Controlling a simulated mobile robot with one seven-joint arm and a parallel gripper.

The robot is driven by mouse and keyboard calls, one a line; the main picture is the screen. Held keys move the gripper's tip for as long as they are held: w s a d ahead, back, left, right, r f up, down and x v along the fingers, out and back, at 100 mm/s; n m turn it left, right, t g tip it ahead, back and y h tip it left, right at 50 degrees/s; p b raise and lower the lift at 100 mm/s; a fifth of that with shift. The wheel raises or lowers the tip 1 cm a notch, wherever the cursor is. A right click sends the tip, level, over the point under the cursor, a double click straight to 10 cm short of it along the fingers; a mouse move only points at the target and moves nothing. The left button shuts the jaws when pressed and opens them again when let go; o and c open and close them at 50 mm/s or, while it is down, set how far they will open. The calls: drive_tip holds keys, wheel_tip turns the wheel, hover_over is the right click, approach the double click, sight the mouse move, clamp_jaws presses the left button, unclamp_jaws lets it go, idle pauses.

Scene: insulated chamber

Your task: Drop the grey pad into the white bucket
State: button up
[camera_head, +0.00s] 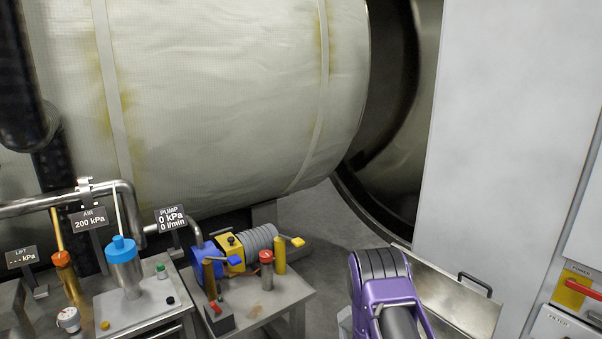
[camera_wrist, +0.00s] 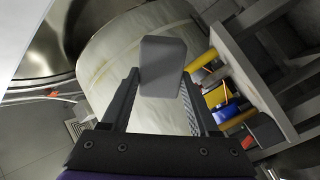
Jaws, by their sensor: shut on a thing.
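In the wrist view my gripper (camera_wrist: 160,98) is shut on the grey pad (camera_wrist: 163,66), a smooth grey block with rounded corners. The pad sits between the two dark fingers and stands out past their tips. It is held up in the air, clear of any surface I can see. In the head view only the purple part of my arm shows, at the lower middle right. The pad and fingers are hidden there. I see no white bucket in either view.
A large pale insulated chamber (camera_head: 220,90) fills the back. A metal table (camera_head: 285,300) with a pump, valves and a blue part stands at lower centre. A bench (camera_head: 135,310) with a blue-topped canister is to its left. A white cabinet wall (camera_head: 500,130) stands at right.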

wheel_tip(320, 180, down, 28)
drive_tip(key=b, duration=0.6)
drive_tip(key=shift+s+y, duration=0.3)
drive_tip(key=shift+s, duration=0.1)
drive_tip(key=shift+a, duration=0.1)
drive_tip(key=o, duration=1.3)
drive_tip(key=shift+r, duration=0.1)
drive_tip(key=shift+c, duration=0.2)
drive_tip(key=shift+s, duration=0.1)
